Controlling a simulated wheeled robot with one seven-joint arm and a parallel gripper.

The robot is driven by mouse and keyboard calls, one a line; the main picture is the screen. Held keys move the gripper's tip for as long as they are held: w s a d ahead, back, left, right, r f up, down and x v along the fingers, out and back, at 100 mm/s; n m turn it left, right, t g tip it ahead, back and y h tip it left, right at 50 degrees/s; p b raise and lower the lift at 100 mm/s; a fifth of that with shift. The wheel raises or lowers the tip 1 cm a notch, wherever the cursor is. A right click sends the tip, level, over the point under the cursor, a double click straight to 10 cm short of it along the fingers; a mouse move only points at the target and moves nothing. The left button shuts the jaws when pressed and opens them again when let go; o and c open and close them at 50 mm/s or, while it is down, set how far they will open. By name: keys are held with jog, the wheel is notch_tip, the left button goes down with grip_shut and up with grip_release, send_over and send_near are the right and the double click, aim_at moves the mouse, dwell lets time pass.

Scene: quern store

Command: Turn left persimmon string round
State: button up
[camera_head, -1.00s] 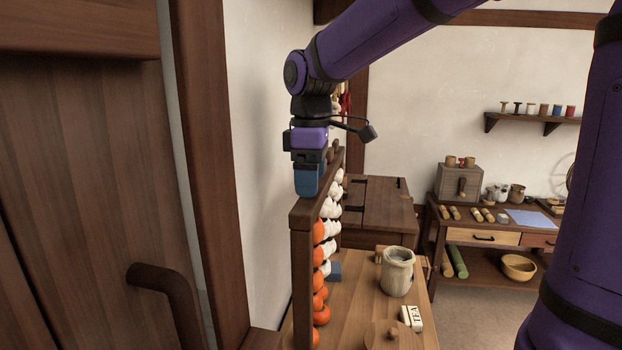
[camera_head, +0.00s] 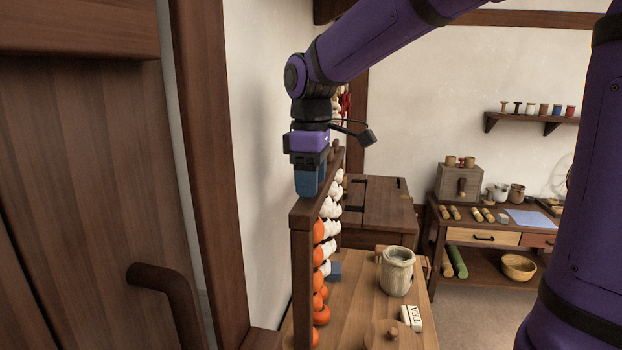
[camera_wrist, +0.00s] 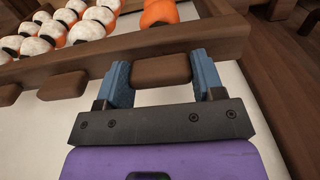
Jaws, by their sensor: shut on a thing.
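Strings of persimmons hang in a dark wooden rack (camera_head: 301,255). Orange fruit (camera_head: 319,231) is at the near end, with white-faced fruit (camera_head: 327,207) beyond it. In the wrist view, orange fruit (camera_wrist: 158,13) shows behind the top rail (camera_wrist: 120,48), and white-and-orange fruit (camera_wrist: 60,25) is at the left. My gripper (camera_head: 309,182) is above the near end of the rack, pointing down. In the wrist view, its blue fingers close on either side of a brown wooden knob (camera_wrist: 162,69) at the rail. The lower parts of the strings are partly hidden by the rack post.
Two more knobs (camera_wrist: 62,86) sit left of the held one. A bench (camera_head: 360,310) beside the rack carries a grey jar (camera_head: 397,272) and a small white block (camera_head: 411,317). A wall and post (camera_head: 210,180) stand close on the left.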

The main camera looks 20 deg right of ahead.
jog(key=o, duration=0.9)
notch_tip(320, 180, up, 11)
jog(key=shift+f, duration=0.1)
jog(key=shift+s+d, duration=0.1)
dwell(0.3)
jog(key=s+d+f+m+t, duration=0.1)
jog(key=s+d+f+m, duration=0.1)
jog(key=s, duration=0.5)
jog(key=s+d+f+m+t, duration=0.2)
jog(key=s+f+m, duration=0.3)
jog(key=s, duration=0.1)
jog(key=s+d+f+m+t, duration=0.2)
jog(key=s+f+m, duration=0.1)
jog(key=s, duration=0.4)
jog(key=shift+s+d+f+m, duration=0.3)
jog(key=shift+s+f, duration=0.05)
jog(key=shift+f, duration=0.35)
